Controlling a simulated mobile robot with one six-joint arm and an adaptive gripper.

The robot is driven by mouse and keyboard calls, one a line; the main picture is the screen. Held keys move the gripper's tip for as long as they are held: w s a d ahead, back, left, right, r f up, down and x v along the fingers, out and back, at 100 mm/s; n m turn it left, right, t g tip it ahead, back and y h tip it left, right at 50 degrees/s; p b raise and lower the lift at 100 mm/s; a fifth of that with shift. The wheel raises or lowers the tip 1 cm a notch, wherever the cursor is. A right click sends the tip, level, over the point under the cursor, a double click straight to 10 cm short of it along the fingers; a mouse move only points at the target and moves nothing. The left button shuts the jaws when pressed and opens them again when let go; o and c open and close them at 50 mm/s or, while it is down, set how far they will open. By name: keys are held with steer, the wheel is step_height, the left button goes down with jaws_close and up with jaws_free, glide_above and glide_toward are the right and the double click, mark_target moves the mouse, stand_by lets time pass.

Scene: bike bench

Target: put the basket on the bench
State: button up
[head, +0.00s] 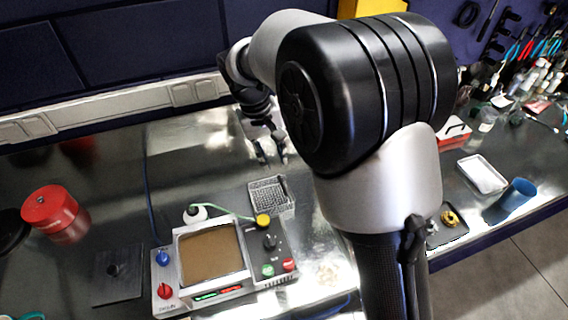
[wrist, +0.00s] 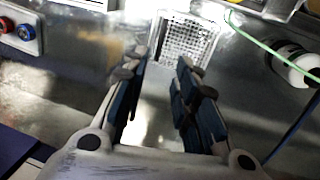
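The small grey mesh basket (head: 271,195) rests on the metal bench (head: 110,190), just behind the box-shaped device. It also shows at the top of the wrist view (wrist: 185,42), beyond the fingertips. My gripper (head: 272,157) is above the bench, behind the basket and apart from it. In the wrist view my gripper (wrist: 158,72) has its two fingers spread, with bare bench showing between them. It is open and empty.
A device with a brown screen (head: 212,252) and knobs stands in front of the basket. A green cable (head: 222,209) runs near a white round thing (head: 195,214). A red cylinder (head: 50,207) stands left. A white tray (head: 482,175) and blue cup (head: 517,193) are right.

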steer(key=s+d+r+m+y, duration=0.1)
steer(key=s+d+r, duration=0.5)
steer(key=r, duration=0.2)
steer(key=s+d+r+m+t, duration=0.1)
steer(key=s+d, duration=0.3)
steer(key=s, duration=0.6)
steer(key=s+d+r+m+t+y, duration=0.1)
steer(key=s+d+t, duration=0.2)
steer(key=s, duration=0.8)
steer(key=shift+d, duration=1)
steer(key=shift+s+a, duration=0.1)
